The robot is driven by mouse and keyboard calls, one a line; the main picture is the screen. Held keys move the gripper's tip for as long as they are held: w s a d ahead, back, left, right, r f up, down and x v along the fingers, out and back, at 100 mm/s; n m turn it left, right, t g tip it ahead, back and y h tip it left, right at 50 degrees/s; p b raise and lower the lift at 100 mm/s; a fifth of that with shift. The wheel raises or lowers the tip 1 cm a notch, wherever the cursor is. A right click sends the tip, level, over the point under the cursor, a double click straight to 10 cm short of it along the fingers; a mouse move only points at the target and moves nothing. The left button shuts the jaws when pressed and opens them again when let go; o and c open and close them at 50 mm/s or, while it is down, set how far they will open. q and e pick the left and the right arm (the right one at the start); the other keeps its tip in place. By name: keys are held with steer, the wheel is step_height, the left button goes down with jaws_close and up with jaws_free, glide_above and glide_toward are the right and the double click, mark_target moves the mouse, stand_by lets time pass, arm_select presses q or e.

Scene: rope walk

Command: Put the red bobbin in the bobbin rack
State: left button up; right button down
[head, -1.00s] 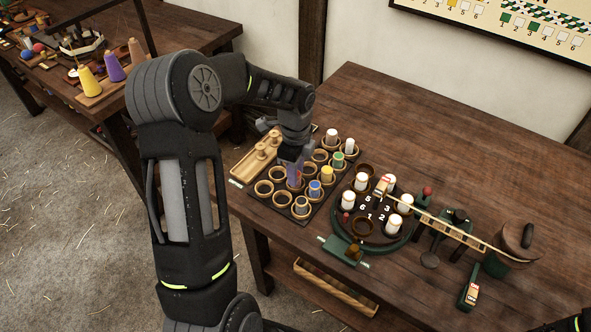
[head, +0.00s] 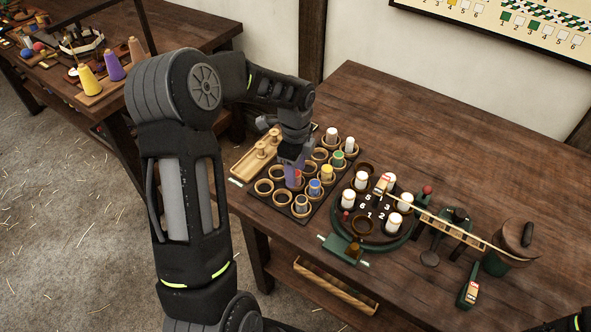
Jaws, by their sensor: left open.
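The bobbin rack (head: 245,204) is a dark board with rows of wooden ring cups on the table, left of the round device. The red bobbin (head: 298,177) shows as a small red patch in the rack's middle area, just below and right of my left gripper's tips. My left gripper (head: 290,172) is open and points down over the rack, close to the red bobbin. It partly hides the bobbin, so I cannot tell if they touch or how deep the bobbin sits in its cup. My right gripper is out of view.
Blue, yellow, green and white bobbins stand in nearby cups. A wooden peg tray (head: 246,167) lies left of the rack. The round green-rimmed device (head: 394,243) with white bobbins stands to the right, with a braid running to a wooden drum (head: 513,240). The table's far right is clear.

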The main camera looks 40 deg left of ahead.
arm_select(q)
step_height(320, 180, up, 12)
steer(key=b, duration=0.1)
